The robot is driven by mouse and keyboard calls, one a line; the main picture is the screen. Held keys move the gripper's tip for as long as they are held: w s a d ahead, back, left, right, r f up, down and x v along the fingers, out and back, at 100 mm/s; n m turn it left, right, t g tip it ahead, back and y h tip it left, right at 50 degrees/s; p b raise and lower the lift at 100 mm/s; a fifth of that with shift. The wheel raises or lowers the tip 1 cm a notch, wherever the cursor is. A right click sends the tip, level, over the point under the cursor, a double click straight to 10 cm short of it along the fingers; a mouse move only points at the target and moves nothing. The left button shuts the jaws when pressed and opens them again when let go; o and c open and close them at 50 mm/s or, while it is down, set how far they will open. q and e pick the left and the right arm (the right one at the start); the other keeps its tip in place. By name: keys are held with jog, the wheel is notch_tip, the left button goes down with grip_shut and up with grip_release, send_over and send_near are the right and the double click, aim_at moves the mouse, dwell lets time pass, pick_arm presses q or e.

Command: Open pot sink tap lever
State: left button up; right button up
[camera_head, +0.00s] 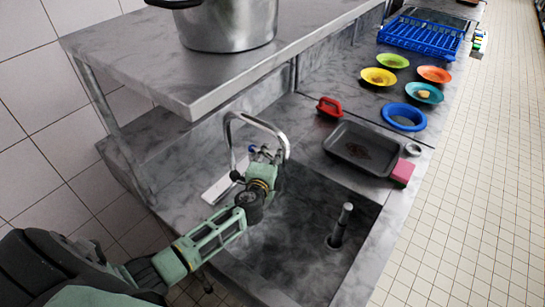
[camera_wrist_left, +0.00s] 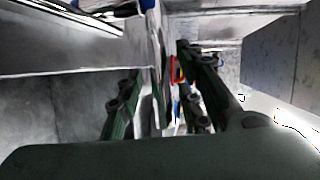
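The tap's curved chrome spout (camera_head: 262,122) arches over the back of the pot sink (camera_head: 290,265). My left gripper (camera_head: 264,156) is at the tap, just under and beside the spout, over the back edge of the sink. In the left wrist view, the two dark fingers of the left gripper (camera_wrist_left: 157,65) are apart, with a silver tap pipe (camera_wrist_left: 156,45) showing in the gap. I cannot tell whether they touch it. The tap lever is not clearly visible; the gripper hides the tap's base. My right gripper is not in view.
A steel shelf (camera_head: 135,62) with a large pot (camera_head: 230,25) overhangs the back. A standpipe (camera_head: 341,225) rises in the sink. A grey tray (camera_head: 345,155), red-handled item (camera_head: 329,106), pink sponge (camera_head: 403,171), several colored bowls and a blue rack (camera_head: 420,37) sit rightward.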

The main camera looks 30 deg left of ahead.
pick_arm(q)
grip_shut()
dwell(0.4)
